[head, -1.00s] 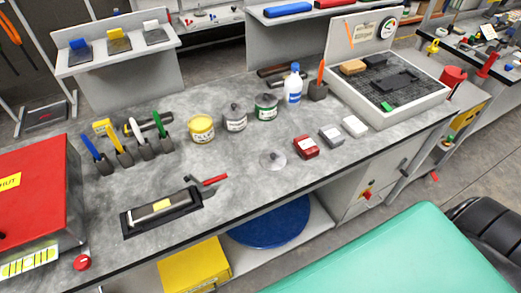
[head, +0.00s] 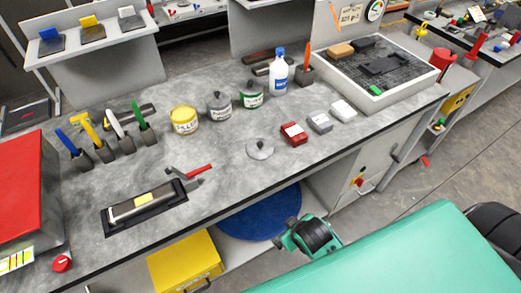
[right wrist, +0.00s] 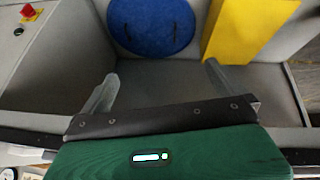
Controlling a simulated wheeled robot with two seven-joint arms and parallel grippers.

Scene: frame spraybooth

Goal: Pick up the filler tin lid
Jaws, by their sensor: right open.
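The loose filler tin lid (head: 260,148) is a grey disc with a dark knob, lying flat on the bench top near its front edge. The yellow tin (head: 184,120) stands behind it to the left. My right gripper (head: 310,236) is low in front of the bench, below and to the right of the lid in the head view. In the right wrist view the two fingers of the right gripper (right wrist: 160,80) are wide apart with nothing between them. The lid is not in that wrist view. My left gripper is in neither view.
A red block (head: 293,134) sits close right of the lid, beside grey and white blocks. Grey (head: 219,106) and green (head: 251,95) tins stand behind it. A red-handled tool (head: 195,172) lies left. Below are a blue disc (head: 258,215) and yellow box (head: 186,262).

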